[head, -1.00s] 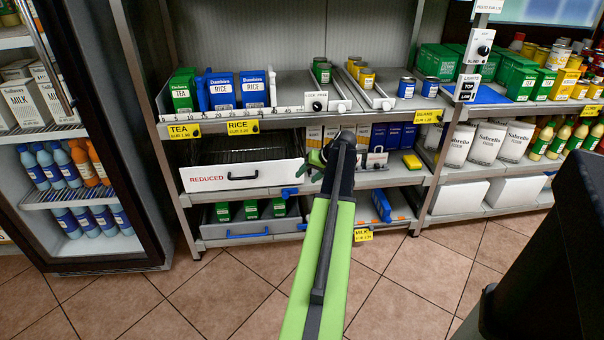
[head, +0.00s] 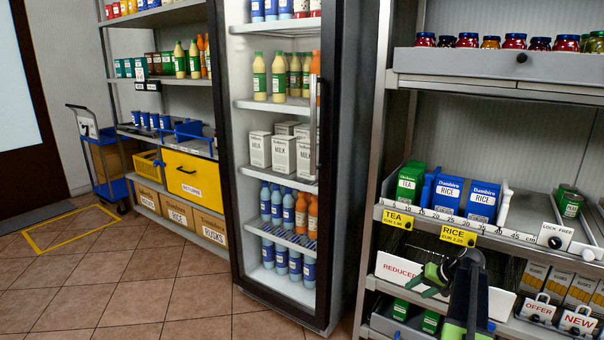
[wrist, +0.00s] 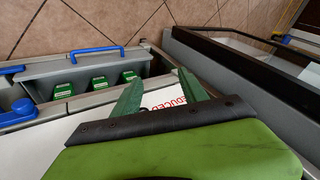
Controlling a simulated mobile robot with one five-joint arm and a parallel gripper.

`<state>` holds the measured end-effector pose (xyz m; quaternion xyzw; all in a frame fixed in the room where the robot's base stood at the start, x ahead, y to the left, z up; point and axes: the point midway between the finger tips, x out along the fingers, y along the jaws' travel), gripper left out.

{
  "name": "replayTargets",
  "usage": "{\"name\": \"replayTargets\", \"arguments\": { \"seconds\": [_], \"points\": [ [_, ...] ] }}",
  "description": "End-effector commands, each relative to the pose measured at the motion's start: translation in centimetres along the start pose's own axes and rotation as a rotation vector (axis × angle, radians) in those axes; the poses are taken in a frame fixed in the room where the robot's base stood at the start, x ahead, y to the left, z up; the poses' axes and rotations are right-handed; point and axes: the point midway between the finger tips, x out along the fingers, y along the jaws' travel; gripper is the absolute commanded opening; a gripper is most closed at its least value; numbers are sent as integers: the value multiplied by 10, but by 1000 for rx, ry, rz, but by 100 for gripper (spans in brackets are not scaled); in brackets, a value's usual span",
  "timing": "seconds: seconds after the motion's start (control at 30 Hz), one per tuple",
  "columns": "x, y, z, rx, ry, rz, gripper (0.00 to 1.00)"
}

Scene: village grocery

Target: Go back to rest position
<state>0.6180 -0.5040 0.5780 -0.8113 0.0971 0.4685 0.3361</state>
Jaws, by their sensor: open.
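My gripper (head: 430,282) is in the lower right of the head view, in front of the white REDUCED drawer front (head: 396,266). Its green fingers are spread apart with nothing held between them. In the wrist view my gripper (wrist: 160,92) points over the REDUCED front (wrist: 168,103), whose red lettering shows between and beside the fingers. I cannot tell whether the fingers touch it. Part of the drawer front is hidden behind my arm in the head view.
The glass-door fridge (head: 338,150) stands left of the shelf. Below my gripper, a grey drawer (wrist: 45,87) with a blue handle holds green boxes. Rice boxes (head: 447,193) stand above. Tiled floor (head: 165,290) is open at left; a blue trolley (head: 106,165) stands farther back.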

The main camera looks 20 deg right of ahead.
Motion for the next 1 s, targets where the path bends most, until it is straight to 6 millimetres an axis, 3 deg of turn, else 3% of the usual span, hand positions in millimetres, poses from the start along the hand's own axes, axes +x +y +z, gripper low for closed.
{"name": "replayTargets", "arguments": {
  "seconds": [0.03, 0.1, 0.17, 0.3, 0.4, 0.5, 0.7, 0.77, 0.83, 0.97, 1.0],
  "points": [
    [21, -43, 11, -55, -34, -13, 51],
    [46, -97, 29, -130, -82, -23, 51],
    [66, -142, 50, -194, -124, -29, 51],
    [103, -241, 114, -344, -228, -28, 51],
    [120, -298, 168, -448, -298, -13, 51],
    [128, -338, 219, -533, -357, 10, 51],
    [127, -384, 309, -670, -446, 81, 51],
    [122, -389, 335, -705, -468, 116, 51],
    [110, -382, 363, -729, -489, 183, 51],
    [85, -335, 368, -639, -502, 365, 51],
    [69, -349, 359, -628, -501, 357, 51]
  ]
}}
